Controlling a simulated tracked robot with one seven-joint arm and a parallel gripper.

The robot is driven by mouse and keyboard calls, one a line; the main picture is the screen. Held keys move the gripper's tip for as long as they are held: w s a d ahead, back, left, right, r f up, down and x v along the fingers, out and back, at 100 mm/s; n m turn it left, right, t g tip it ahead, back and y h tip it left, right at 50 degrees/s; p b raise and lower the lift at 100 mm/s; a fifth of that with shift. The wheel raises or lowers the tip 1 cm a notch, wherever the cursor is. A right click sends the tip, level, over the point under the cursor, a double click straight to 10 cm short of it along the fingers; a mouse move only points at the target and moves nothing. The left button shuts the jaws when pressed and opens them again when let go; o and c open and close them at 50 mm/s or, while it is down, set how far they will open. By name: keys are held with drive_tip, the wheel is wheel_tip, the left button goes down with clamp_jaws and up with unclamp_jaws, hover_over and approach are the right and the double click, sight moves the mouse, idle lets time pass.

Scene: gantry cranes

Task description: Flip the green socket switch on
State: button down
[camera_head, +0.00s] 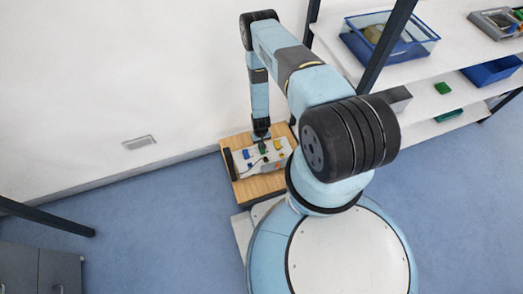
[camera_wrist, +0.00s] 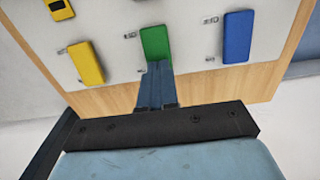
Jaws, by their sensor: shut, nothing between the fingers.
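The green socket switch (camera_wrist: 155,46) is a green rocker in the middle of the white panel (camera_wrist: 192,60), between a yellow and a blue switch, in the wrist view. It also shows small in the head view (camera_head: 263,150). My gripper (camera_wrist: 158,68) is shut and empty. Its fingertips are at the lower end of the green switch and overlap it in the picture; I cannot tell whether they touch. The switch's on or off position cannot be read clearly.
The yellow switch (camera_wrist: 87,63) is left of the green one and the blue switch (camera_wrist: 237,37) is right. The panel lies on a wooden board (camera_head: 262,187) by the wall. Shelves with a blue bin (camera_head: 390,45) stand to the right. Blue floor (camera_head: 150,220) is free at left.

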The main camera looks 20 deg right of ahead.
drive_tip(key=shift+f, duration=0.25)
drive_tip(key=shift+r, duration=3.55)
